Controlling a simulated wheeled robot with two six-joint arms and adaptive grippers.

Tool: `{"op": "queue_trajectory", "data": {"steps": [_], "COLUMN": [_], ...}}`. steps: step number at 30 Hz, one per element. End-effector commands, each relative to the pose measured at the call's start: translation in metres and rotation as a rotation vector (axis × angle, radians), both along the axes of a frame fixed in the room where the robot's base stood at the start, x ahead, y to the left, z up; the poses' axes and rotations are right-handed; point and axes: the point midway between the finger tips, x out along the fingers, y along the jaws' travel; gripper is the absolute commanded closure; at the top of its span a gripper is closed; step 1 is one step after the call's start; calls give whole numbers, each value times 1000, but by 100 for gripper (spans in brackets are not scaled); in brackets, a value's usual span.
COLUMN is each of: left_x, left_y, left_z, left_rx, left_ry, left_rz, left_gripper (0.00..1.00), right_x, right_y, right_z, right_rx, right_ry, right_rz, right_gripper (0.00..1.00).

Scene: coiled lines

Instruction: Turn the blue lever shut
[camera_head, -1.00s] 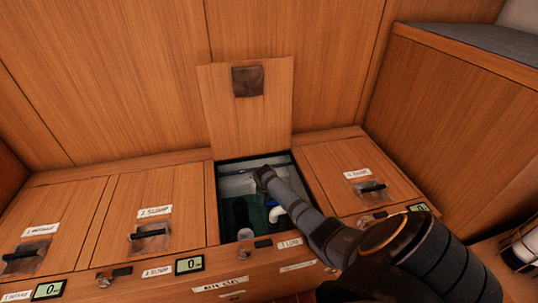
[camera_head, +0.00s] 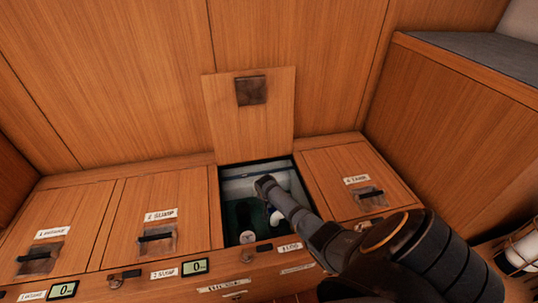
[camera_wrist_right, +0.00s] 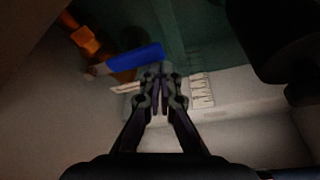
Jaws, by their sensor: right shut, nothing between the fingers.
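The blue lever (camera_wrist_right: 135,57) shows in the right wrist view as a flat blue bar, slightly tilted, just beyond and left of my right gripper's fingertips. My right gripper (camera_wrist_right: 160,72) is shut with nothing in it; its tips are close to the lever's right end, and I cannot tell whether they touch. In the head view my right gripper (camera_head: 265,185) reaches down into the open compartment (camera_head: 232,243) in the wooden bench. The lever is hidden there behind my arm. My left gripper is not in view.
The compartment's wooden lid (camera_head: 252,130) stands open against the back wall. A white pipe (camera_head: 277,218) curves inside the compartment. Shut labelled hatches lie on both sides, such as the left one (camera_head: 158,230). An orange part (camera_wrist_right: 84,39) sits beyond the lever.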

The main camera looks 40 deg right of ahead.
Motion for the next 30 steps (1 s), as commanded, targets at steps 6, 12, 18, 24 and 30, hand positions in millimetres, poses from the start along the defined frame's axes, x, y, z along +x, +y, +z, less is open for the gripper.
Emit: {"op": "queue_trajectory", "data": {"steps": [6,12,18,24,30], "left_x": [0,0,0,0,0], "left_y": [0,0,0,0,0], "left_z": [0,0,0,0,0], "left_rx": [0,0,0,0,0], "left_ry": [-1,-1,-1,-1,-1], "left_rz": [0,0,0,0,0], "left_gripper": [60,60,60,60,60], "right_x": [-11,-19,-24,-25,-25], "right_y": [11,22,29,31,30], "right_z": [27,74,104,111,111], "right_rx": [7,3,1,0,0], "right_ry": [9,3,2,1,0], "right_rz": [0,1,1,0,0], "right_gripper": [100,100,100,100,100]}}
